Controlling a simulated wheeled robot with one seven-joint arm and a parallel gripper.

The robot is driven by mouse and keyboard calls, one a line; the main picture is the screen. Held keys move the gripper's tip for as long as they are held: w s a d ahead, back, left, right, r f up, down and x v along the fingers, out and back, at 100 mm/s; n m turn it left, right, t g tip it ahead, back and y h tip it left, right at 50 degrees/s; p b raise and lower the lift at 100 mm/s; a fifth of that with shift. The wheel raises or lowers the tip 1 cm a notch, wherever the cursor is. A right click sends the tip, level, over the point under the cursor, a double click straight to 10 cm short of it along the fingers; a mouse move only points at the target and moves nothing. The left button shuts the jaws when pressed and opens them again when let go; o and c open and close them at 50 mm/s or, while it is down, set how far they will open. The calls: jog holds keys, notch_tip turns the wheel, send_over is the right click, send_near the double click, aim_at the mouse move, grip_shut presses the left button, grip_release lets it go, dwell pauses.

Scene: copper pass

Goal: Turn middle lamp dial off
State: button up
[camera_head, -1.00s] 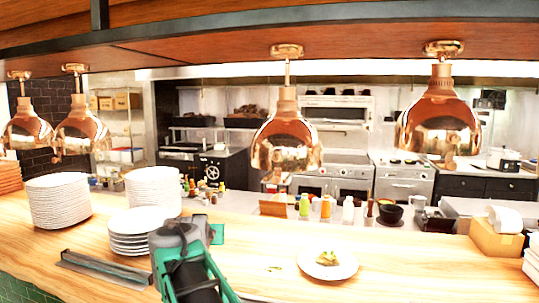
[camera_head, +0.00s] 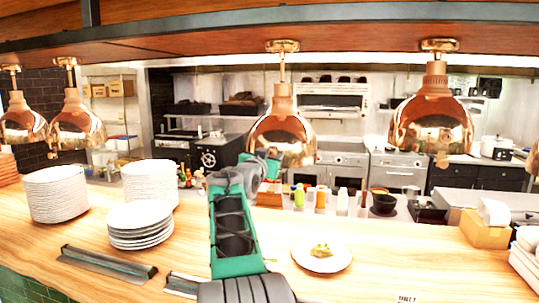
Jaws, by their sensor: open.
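The middle copper heat lamp (camera_head: 283,128) hangs from the shelf above the pass, near the centre of the view. In front of its lower left rim is the end of my arm, with my gripper (camera_head: 266,161) level with the lamp's lower edge. The gripper is open and holds nothing that I can see; its fingertips are small and partly hidden. I cannot make out the middle lamp's dial, as my arm covers the area under the shade. A small copper knob (camera_head: 442,160) shows under the right lamp (camera_head: 432,122).
Two more lamps (camera_head: 76,124) hang at the left. Plate stacks (camera_head: 57,194) stand on the wooden counter (camera_head: 390,260) left of my arm. A plate of food (camera_head: 322,254) lies right of it. Bottles (camera_head: 320,200) stand behind. A cardboard box (camera_head: 484,229) is at the right.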

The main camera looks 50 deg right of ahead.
grip_shut()
dwell(0.3)
jog(key=shift+f+m+b, duration=0.15)
jog(key=shift+m+b, duration=0.15)
jog(key=shift+b, duration=0.15)
jog(key=m+b, duration=1.2)
jog(key=m, duration=0.5)
jog(key=shift+s, duration=0.1)
dwell(0.5)
